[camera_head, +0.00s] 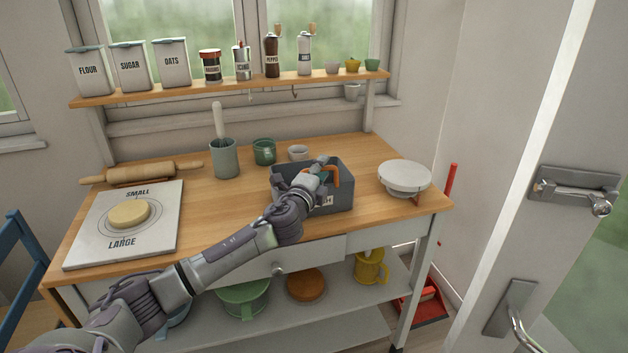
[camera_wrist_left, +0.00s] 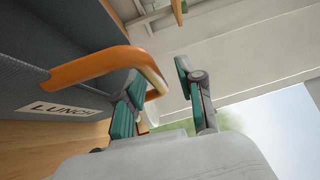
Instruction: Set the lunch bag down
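The lunch bag (camera_head: 337,193) is a dark grey box shape with an orange handle. It stands upright on the wooden worktop (camera_head: 235,205), right of the middle. My left gripper (camera_head: 326,171) is at the handle, over the bag's near side, and hides part of the bag. In the left wrist view, the bag (camera_wrist_left: 28,82) shows its LUNCH label, and its orange handle (camera_wrist_left: 95,66) curves close by the left finger. The fingers of the left gripper (camera_wrist_left: 160,78) are spread, with a gap between them. My right gripper is out of view.
A white stand (camera_head: 405,176) is right of the bag. A green mug (camera_head: 264,151), a small white bowl (camera_head: 298,152) and a utensil crock (camera_head: 224,160) stand behind it. A marked board (camera_head: 85,231) with a dough round (camera_head: 129,214) and a rolling pin (camera_head: 142,174) are left.

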